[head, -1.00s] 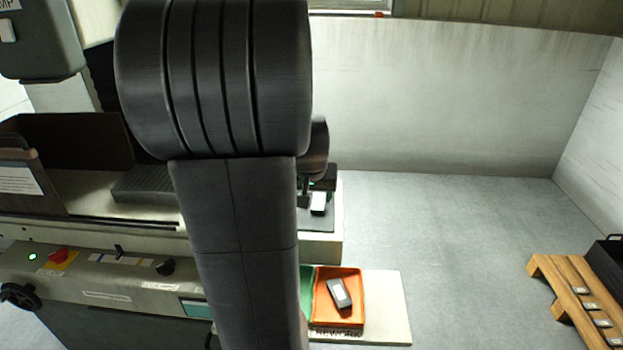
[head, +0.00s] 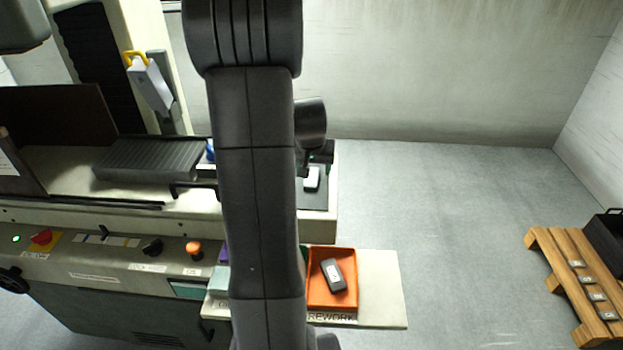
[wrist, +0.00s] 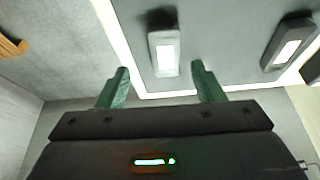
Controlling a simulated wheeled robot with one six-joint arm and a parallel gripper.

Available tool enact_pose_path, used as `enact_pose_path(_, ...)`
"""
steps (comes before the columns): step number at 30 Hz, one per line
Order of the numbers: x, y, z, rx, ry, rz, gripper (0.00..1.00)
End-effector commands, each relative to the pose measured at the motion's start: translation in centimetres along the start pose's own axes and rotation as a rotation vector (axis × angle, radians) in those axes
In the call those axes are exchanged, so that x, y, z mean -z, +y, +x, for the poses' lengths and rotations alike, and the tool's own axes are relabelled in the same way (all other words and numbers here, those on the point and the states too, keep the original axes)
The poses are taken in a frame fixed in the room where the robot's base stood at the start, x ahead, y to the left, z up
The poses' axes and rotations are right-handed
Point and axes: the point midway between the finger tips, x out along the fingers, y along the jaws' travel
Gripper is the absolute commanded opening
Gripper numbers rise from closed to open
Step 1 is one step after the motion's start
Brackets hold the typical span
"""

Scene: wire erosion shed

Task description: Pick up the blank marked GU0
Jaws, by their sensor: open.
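My gripper (wrist: 159,84) is open, with its two green fingertips apart and nothing between them. In the wrist view a dark blank with a pale label (wrist: 165,55) lies ahead of the fingertips, roughly in line with the gap. A second dark blank with a pale label (wrist: 288,48) lies to the right, clear of the fingers. In the head view one blank (head: 311,179) lies on a dark surface at the machine's right end, beside the end of my arm. Another dark blank (head: 333,274) lies in the orange tray. I cannot read GU0 on any of them.
The orange tray (head: 317,302), labelled REWORK, sits on a pale shelf (head: 382,290). A ribbed dark block (head: 148,160) is on the machine bed at left. A wooden pallet (head: 557,268) with several small labelled pieces stands at right. The floor between is clear.

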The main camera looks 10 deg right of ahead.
Motion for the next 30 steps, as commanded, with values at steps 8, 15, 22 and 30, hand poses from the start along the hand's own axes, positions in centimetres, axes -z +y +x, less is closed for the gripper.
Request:
enact_pose_path(8, 0.2, -0.5, 2.3, -0.001, -0.003, -0.001, 0.62)
enact_pose_path(15, 0.2, -0.7, 4.8, 0.000, -0.002, 0.000, 0.62)
enact_pose_path(22, 0.2, -0.8, 5.3, 0.001, 0.001, 0.000, 0.62)
enact_pose_path(30, 0.2, -0.8, 5.3, 0.001, 0.000, 0.000, 0.28)
